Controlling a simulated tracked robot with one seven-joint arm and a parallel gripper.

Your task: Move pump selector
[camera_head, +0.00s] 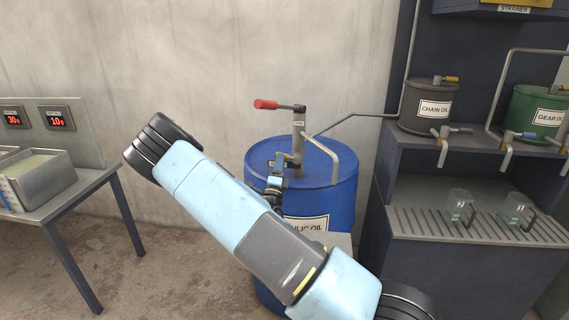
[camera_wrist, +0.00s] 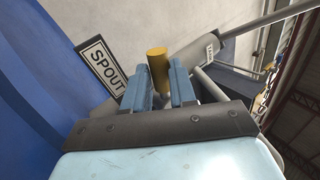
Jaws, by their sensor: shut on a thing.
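The hand pump (camera_head: 298,140) stands upright on top of the blue oil drum (camera_head: 335,205), with a red-tipped handle (camera_head: 266,104) pointing left. My gripper (camera_head: 277,165) reaches the left side of the pump, low near the drum top. In the wrist view my gripper's blue fingers (camera_wrist: 160,88) are shut on a yellow cylindrical knob (camera_wrist: 157,66), which looks like the selector's handle. A "SPOUT" label plate (camera_wrist: 103,72) is left of the knob, and the grey pump body (camera_wrist: 196,58) is to its right. The knob's lower part is hidden between the fingers.
A dark shelf unit (camera_head: 455,230) stands to the right with a chain oil pot (camera_head: 428,105), a green gear oil pot (camera_head: 535,112) and two numbered jugs (camera_head: 459,205). A metal table (camera_head: 85,187) with a tray is at left. My arm hides part of the drum.

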